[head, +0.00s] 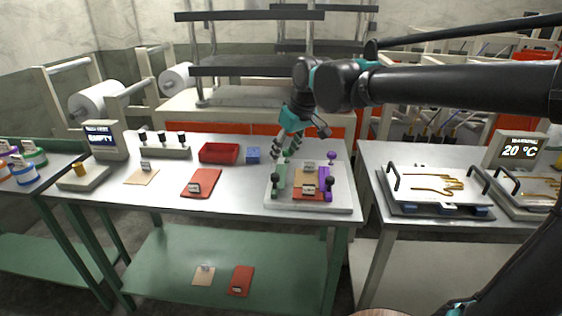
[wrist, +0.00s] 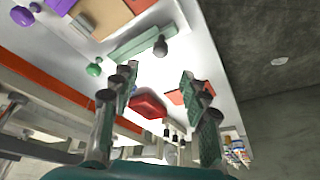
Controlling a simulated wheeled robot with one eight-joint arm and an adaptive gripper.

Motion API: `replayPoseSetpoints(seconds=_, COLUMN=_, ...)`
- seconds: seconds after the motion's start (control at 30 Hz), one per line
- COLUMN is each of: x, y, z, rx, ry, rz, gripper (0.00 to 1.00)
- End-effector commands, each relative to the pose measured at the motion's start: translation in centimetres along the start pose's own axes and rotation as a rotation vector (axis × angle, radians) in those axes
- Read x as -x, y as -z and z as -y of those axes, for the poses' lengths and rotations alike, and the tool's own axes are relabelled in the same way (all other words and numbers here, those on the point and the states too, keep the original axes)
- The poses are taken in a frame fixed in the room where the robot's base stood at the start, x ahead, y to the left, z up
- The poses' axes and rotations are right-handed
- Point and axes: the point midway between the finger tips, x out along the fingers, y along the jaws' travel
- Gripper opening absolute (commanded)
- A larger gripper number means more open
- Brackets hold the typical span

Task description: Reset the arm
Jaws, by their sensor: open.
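My gripper (head: 286,147) is open and empty in the head view, above the left back edge of a white fixture plate (head: 342,207) on the metal table. Its two spread fingers also show in the wrist view (wrist: 158,85), with nothing between them close by. My arm reaches in from the right side of the head view. The fixture holds a green bar (head: 280,182), an orange piece with a small label block, and a purple bar (head: 323,186). Whether the fingertips touch the fixture cannot be told.
A blue block (head: 253,155) and a red tray (head: 218,153) sit left of my gripper. A red sheet (head: 201,184) and a tan sheet (head: 141,176) lie nearer the front. A heated press (head: 436,188) stands on the right table. Racks stand behind.

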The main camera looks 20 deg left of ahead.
Motion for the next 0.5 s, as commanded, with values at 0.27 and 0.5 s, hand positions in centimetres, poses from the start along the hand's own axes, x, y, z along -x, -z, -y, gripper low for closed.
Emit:
replayPoseSetpoints(seconds=0.27, x=1.14, y=-0.04, z=0.00, rx=0.000, ry=0.000, rz=0.000, gripper=0.46)
replayPoseSetpoints(seconds=0.5, x=1.12, y=-0.03, z=0.00, rx=0.000, ry=0.000, rz=0.000, gripper=0.46)
